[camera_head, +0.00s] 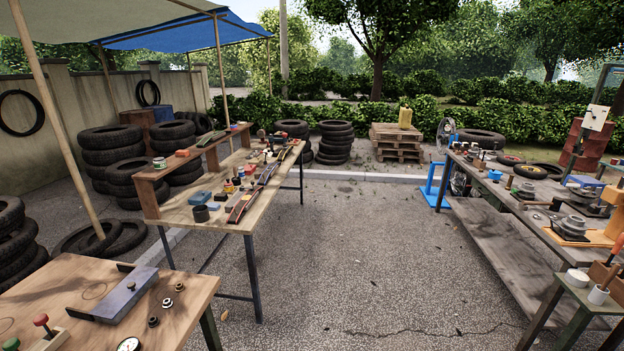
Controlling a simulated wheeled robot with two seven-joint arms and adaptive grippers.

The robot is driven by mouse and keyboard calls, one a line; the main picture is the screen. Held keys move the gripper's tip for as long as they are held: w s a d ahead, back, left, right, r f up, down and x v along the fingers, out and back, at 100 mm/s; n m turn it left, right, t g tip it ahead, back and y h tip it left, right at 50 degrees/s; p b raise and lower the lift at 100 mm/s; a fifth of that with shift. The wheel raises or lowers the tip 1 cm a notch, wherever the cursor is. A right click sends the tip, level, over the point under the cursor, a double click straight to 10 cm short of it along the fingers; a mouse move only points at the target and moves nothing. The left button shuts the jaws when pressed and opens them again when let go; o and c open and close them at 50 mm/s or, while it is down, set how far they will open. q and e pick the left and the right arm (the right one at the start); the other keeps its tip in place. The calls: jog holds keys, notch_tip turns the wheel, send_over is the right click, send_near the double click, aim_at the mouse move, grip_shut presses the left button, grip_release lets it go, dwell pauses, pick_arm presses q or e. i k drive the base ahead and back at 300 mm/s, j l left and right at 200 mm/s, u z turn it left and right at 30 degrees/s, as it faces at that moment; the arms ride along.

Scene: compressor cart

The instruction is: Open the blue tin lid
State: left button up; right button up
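A small light-blue box (200,198) sits on the middle wooden workbench (190,216); it looks like a tin, but it is too small to make out its lid. A larger, flat blue-grey case (126,294) lies on the near left wooden table (60,275), with a dark bar along its back left side. I cannot tell for certain which of the two is the blue tin. Neither of my grippers shows in the head view.
Small rings and a gauge (128,345) lie on the near table. Tools crowd the middle bench. A metal workbench (500,185) with machine parts stands at the right. Tire stacks (335,142) and a pallet stack (397,142) stand behind. The paved ground (340,250) between benches is clear.

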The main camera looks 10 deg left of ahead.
aim_at(200, 197)
jog(key=i+u, duration=0.1)
jog(key=i, duration=0.7)
jog(key=i+l+u, duration=0.1)
jog(key=i+u, duration=0.2)
jog(key=i+l+u, duration=0.35)
jog(key=i, duration=0.15)
jog(key=i+l+u, duration=0.25)
jog(key=u, duration=0.2)
jog(key=i+l+u, duration=0.65)
jog(key=l+u, duration=0.15)
jog(key=l, duration=0.25)
jog(key=i+l+u, duration=0.2)
jog(key=l+u, duration=0.2)
jog(key=l, duration=0.25)
